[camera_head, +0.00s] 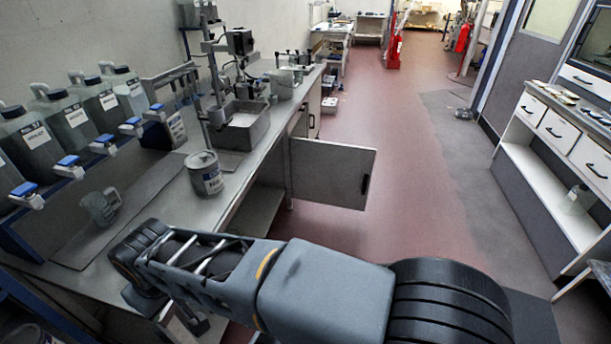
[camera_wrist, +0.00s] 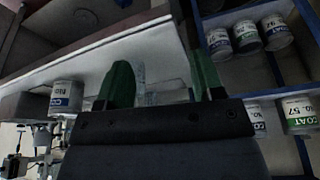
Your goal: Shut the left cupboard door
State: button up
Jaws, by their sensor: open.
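The left cupboard door (camera_head: 332,172) is a grey panel under the long bench in the head view. It stands wide open, sticking out across the aisle. Its black handle (camera_head: 366,184) is near the outer edge. My arm lies across the bottom of the head view, closer to the camera than the door and apart from it. The door cannot be made out in the wrist view.
The bench (camera_head: 235,165) carries a can (camera_head: 204,173), a clear jug (camera_head: 100,207), a metal tray (camera_head: 240,125) and several bottles. Cans (camera_wrist: 247,37) stand on blue-framed shelves in the wrist view. A white drawer unit (camera_head: 560,150) stands right. The red floor (camera_head: 400,150) between is clear.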

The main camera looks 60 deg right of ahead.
aim_at(322, 172)
jog(key=z, duration=2.4)
jog(key=i, duration=2.45)
jog(key=u, duration=0.05)
